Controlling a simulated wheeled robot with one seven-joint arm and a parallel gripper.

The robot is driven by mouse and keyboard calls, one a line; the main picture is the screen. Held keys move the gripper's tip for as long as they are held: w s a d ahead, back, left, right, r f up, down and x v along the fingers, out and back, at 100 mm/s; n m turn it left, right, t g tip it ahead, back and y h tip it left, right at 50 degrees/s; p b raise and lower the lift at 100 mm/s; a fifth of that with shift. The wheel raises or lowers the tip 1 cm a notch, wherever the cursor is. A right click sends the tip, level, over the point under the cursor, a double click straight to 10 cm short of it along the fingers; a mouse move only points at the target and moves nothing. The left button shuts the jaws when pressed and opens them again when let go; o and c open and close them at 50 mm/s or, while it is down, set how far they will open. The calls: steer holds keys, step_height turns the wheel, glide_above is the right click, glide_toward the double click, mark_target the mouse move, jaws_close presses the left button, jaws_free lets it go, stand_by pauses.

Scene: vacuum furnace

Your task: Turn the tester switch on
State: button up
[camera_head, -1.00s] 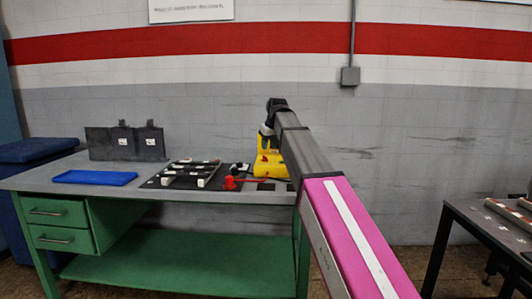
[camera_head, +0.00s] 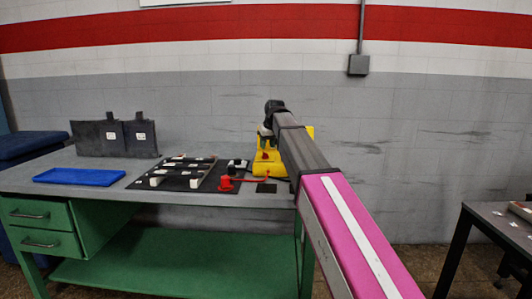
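A yellow device (camera_head: 267,165), which looks like the tester, stands toward the back right of the green workbench (camera_head: 225,198). My arm covers its right part, and I cannot make out its switch clearly. A red piece (camera_head: 225,183) with a red lead lies in front of it, with a small black piece (camera_head: 238,165) behind. My arm reaches forward from the lower right. Its dark end (camera_head: 274,106) is near the top of the yellow device; I cannot tell whether they touch. My gripper's fingers are hidden behind the arm.
A dark board with white blocks (camera_head: 158,182) lies left of the yellow device. A blue tray (camera_head: 80,177) and upright dark panels (camera_head: 115,137) are farther left. Another table (camera_head: 490,215) stands at the right. The wall is close behind the bench.

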mark_target(265, 155)
steer(key=shift+x, duration=2.2)
jaws_close()
